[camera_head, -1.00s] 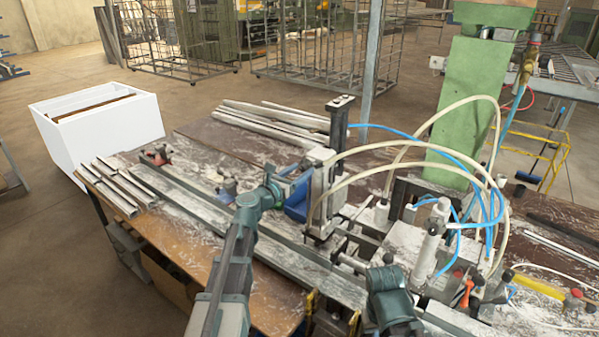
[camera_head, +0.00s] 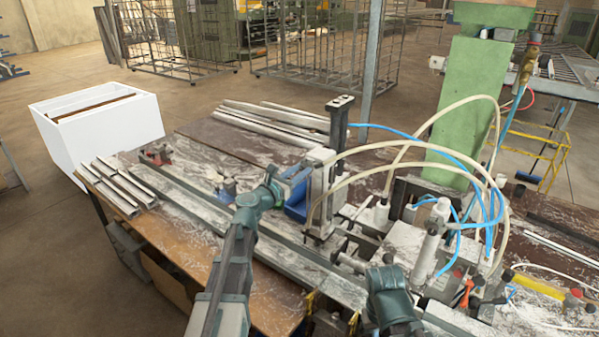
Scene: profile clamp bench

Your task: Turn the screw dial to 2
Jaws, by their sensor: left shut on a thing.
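The profile clamp (camera_head: 320,190) stands on the bench as an upright metal block with a dark post and a blue part at its left side. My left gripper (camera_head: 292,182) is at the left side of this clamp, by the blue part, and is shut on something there. The fingertips and the held piece are small and partly hidden, and I cannot read any number on a dial. My right arm (camera_head: 388,295) shows at the bottom, right of centre; its gripper cannot be made out.
The bench (camera_head: 270,290) is strewn with shavings. Metal profiles (camera_head: 120,188) lie at its left end and more bars (camera_head: 275,122) behind. Blue and cream hoses arch over the right side, near a green column (camera_head: 465,110). A white bin (camera_head: 100,130) stands left on the floor.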

